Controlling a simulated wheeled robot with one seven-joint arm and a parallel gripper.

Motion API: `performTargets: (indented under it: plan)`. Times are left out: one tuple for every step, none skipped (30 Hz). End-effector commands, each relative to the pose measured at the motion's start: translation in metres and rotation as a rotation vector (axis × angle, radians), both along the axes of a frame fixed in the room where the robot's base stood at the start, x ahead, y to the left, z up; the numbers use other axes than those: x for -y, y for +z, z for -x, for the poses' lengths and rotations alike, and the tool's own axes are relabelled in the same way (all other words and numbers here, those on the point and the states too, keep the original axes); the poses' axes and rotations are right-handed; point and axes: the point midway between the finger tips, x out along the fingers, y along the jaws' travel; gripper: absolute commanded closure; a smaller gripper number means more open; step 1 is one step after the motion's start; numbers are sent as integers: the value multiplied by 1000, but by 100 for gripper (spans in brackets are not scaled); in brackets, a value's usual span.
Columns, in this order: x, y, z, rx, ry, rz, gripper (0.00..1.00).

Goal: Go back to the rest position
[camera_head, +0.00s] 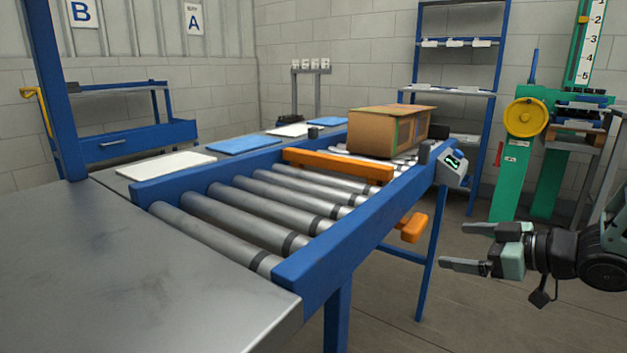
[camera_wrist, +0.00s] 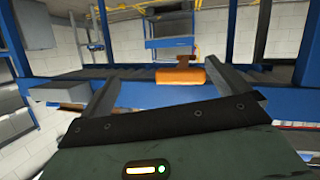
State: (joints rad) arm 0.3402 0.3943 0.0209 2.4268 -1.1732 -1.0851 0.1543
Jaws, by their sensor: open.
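My gripper (camera_head: 462,247) is at the right of the head view, out over the floor beside the roller conveyor (camera_head: 335,250). Its two fingers point left toward the conveyor and stand apart with nothing between them. In the wrist view the two fingers (camera_wrist: 168,88) are spread. Beyond them an orange handle (camera_wrist: 180,76) on the conveyor's blue side rail shows between the fingers, apart from them. The same orange handle (camera_head: 413,228) hangs below the rail in the head view.
A cardboard box (camera_head: 375,132) sits on the far rollers behind an orange bar (camera_head: 338,166). A small control box (camera_head: 453,167) juts from the rail above my gripper. A green stand with a yellow wheel (camera_head: 525,117) is behind it. Floor below my gripper is clear.

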Motion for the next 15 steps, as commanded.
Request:
performTargets:
  plan:
    - [-18,0,-4,-27,-24,58,0]
    - [-25,-2,-5,-50,-48,92,0]
    - [-35,-4,-5,-84,-78,135,0]
    - [-42,-5,-4,-111,-99,165,0]
    - [-49,-7,-1,-139,-120,195,0]
    - [-59,-9,5,-181,-145,233,0]
    - [-66,-11,11,-215,-162,259,0]
    - [-73,-13,18,-251,-179,285,0]
    - [-82,-15,29,-300,-197,319,0]
    - [-89,-16,39,-338,-209,344,0]
    - [-96,-18,50,-379,-219,367,0]
    - [-105,-20,68,-437,-229,397,0]
    - [-111,-21,81,-478,-233,420,0]
    - [-117,-23,95,-521,-236,441,0]
    - [-123,-24,114,-577,-238,469,0]
